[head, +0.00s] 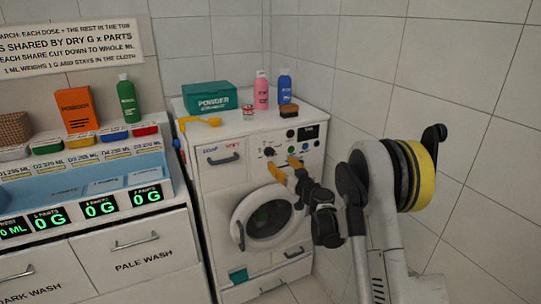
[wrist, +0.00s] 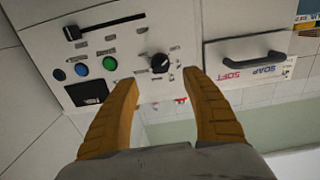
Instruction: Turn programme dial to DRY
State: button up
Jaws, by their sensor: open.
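The programme dial (head: 269,152) is a black round knob on the washer's white front panel, right of the soap drawer. In the wrist view the dial (wrist: 160,62) lies between and just beyond my fingertips, with small labels around it too blurred to read. My gripper (head: 284,163) has yellow fingers and is in front of the panel. In the wrist view my gripper (wrist: 160,77) is open and empty, one finger on each side of the dial's line. I cannot tell whether either finger touches the panel.
A green button (wrist: 110,63), a blue button (wrist: 82,70), a dark display (wrist: 88,92) and a slider (wrist: 72,32) share the panel. The soap drawer handle (wrist: 250,58) juts out beside it. The round washer door (head: 240,222) is below. A tiled wall (head: 390,120) stands at right.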

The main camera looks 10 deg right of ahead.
aim_at(272, 155)
jog(key=b+x, duration=0.2)
jog(key=x, duration=0.6)
jog(key=shift+f, duration=0.15)
jog(key=shift+w+a+b, duration=0.15)
jog(key=shift+w+b, duration=0.2)
jog(key=shift+w, duration=0.2)
jog(key=c, duration=1.2)
